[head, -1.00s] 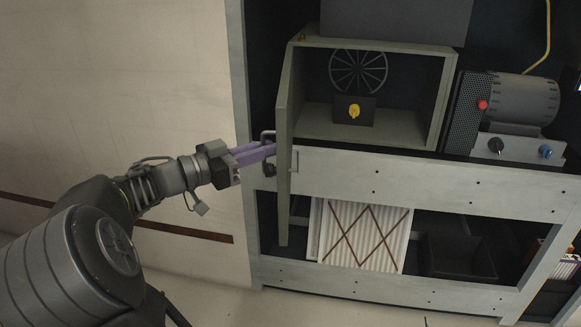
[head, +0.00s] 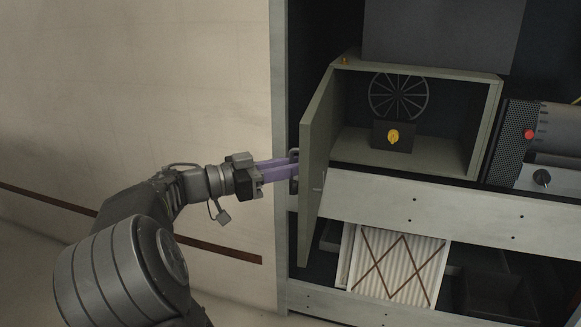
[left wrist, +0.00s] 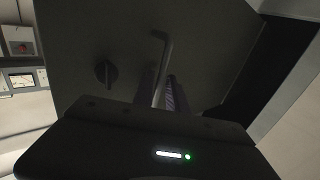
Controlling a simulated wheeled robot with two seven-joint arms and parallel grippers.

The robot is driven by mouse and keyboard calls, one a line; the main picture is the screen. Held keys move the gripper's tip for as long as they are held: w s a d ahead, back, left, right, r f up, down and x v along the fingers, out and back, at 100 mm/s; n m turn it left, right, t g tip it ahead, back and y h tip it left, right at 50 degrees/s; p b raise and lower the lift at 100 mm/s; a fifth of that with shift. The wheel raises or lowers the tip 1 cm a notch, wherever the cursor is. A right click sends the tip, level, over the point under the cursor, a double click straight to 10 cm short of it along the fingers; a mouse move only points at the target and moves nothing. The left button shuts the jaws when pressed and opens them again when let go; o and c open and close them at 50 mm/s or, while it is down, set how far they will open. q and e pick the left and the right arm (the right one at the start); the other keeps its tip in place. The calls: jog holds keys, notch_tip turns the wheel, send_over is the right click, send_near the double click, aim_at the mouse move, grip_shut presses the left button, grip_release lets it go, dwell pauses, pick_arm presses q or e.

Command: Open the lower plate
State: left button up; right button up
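The lower plate (head: 316,165) is a grey-green door on the left side of an open box in the rack. It stands swung out from the box front, seen at a steep angle. In the left wrist view its flat face (left wrist: 215,50) carries a dark knob (left wrist: 104,73) and a bar handle (left wrist: 164,52). My left gripper (head: 294,169) is at the plate's outer face, its purple fingers on either side of the handle and close against it. It also shows in the left wrist view (left wrist: 164,90). The fingertips are partly hidden. My right gripper is not in view.
The open box (head: 487,130) holds a spoked wheel (head: 398,97) and a yellow knob (head: 393,136). A motor unit with a red button (head: 529,134) stands to its right. A pleated panel (head: 395,265) is below. The pale wall (head: 140,90) leaves free room left.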

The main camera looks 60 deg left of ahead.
pick_arm(q)
jog(key=s+a, duration=0.1)
jog(key=s, duration=0.6)
jog(key=shift+s, duration=0.35)
dwell(0.4)
